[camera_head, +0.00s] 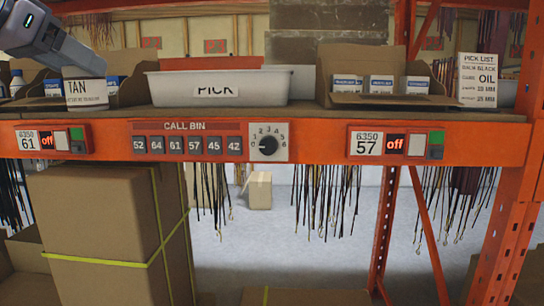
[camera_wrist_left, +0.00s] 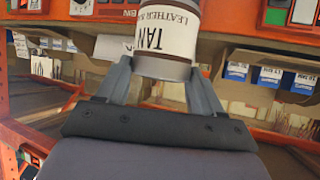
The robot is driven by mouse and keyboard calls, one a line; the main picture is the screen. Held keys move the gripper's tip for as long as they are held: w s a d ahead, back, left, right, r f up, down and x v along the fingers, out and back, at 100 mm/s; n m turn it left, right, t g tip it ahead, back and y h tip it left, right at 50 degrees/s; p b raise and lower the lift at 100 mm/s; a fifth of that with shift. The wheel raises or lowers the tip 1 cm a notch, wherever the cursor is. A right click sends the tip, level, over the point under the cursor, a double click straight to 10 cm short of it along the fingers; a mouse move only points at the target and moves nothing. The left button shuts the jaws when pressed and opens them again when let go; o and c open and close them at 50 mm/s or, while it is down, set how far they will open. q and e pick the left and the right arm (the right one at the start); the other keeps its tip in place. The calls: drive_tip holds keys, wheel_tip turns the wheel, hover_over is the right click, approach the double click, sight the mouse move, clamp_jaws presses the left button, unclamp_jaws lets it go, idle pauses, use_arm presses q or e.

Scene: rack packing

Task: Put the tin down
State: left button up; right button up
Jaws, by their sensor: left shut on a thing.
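The tin (camera_head: 86,90) has a pale label reading TAN. It shows at the upper left of the head view, in front of an open cardboard box. My left gripper (camera_head: 88,71) comes down to it from the upper left. In the left wrist view the tin (camera_wrist_left: 166,40) sits between the two fingers of my left gripper (camera_wrist_left: 161,72), which is shut on it. The tin looks upright in the head view. I cannot tell whether its base touches the shelf. My right gripper is not in view.
A white PICK bin (camera_head: 218,88) stands mid-shelf (camera_head: 230,115), right of the tin. An open cardboard box (camera_head: 340,98) with blue-and-white cartons (camera_head: 382,85) and a pick list card (camera_head: 478,80) stand farther right. The orange rack beam (camera_head: 320,148) carries labels and a dial (camera_head: 268,143).

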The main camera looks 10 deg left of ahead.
use_arm(q)
drive_tip(key=w+d+f+n+y, duration=0.1)
drive_tip(key=w+d+f, duration=0.1)
drive_tip(key=f, duration=0.7)
drive_tip(key=w+d+f+n+y, duration=0.1)
drive_tip(key=w+d+f, duration=0.15)
drive_tip(key=f, duration=0.75)
drive_tip(key=w+d+f+n+y, duration=0.1)
drive_tip(key=w+d+f, duration=0.15)
drive_tip(key=f, duration=0.65)
drive_tip(key=s+d+f, duration=0.3)
drive_tip(key=s+f, duration=0.6)
drive_tip(key=f, duration=0.3)
drive_tip(key=s+d+f, duration=0.4)
drive_tip(key=s+f, duration=0.5)
drive_tip(key=f, duration=0.4)
drive_tip(key=shift+s+d+f+t+y, duration=0.15)
drive_tip(key=shift+s+d+t+y, duration=0.1)
drive_tip(key=shift+s+t+y, duration=0.1)
